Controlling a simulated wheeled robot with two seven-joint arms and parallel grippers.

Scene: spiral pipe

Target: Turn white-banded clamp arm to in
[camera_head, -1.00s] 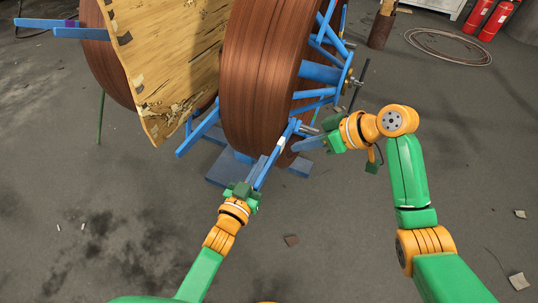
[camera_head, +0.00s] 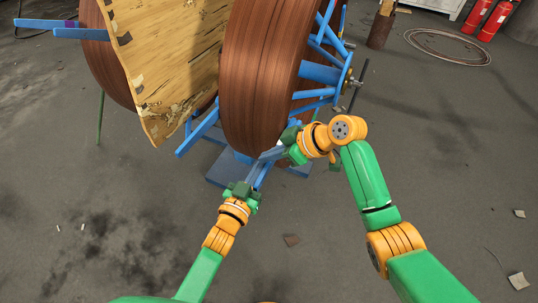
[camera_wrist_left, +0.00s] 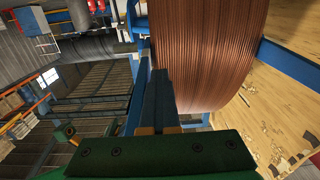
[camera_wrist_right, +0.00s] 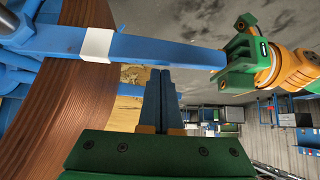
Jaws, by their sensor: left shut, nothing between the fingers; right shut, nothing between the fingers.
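The blue clamp arm with a white band (camera_wrist_right: 97,44) runs across the upper right wrist view, beside the brown coil (camera_head: 262,80). My left gripper (camera_head: 256,170) is shut and empty at the near end of the arm, and its green body also shows in the right wrist view. I cannot tell whether it touches the arm. My right gripper (camera_head: 270,154) is shut and empty. In the right wrist view its fingertips (camera_wrist_right: 160,72) lie just below the clamp arm in the picture; contact is unclear. In the head view the right gripper covers the band.
Blue spokes (camera_head: 318,72) and a threaded rod (camera_head: 357,84) stand at the coil's right side. A blue base plate (camera_head: 228,168) lies below. The grey floor in front is mostly clear.

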